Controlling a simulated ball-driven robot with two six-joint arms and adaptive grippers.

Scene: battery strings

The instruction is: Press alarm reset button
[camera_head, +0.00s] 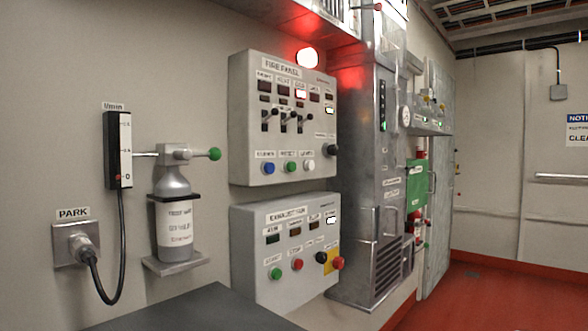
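The fire panel (283,120) is a light grey box on the wall in the head view. Along its bottom are a blue button (268,168), a green button (290,167) and a white button (309,165). The small label over the green button seems to read "RESET". The other button labels are too small to read surely. Above them are several black toggle switches (289,120) and a row of small windows, one lit red (301,94). A lamp (307,58) glows above the panel. Neither of my grippers is in view.
Below is the exhaust fan panel (286,250) with green, red and black controls and a red knob on yellow (338,263). Left are a bottle (174,225) on a bracket and a plugged cable. A metal cabinet (365,190) stands right. Red floor (500,300) is clear.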

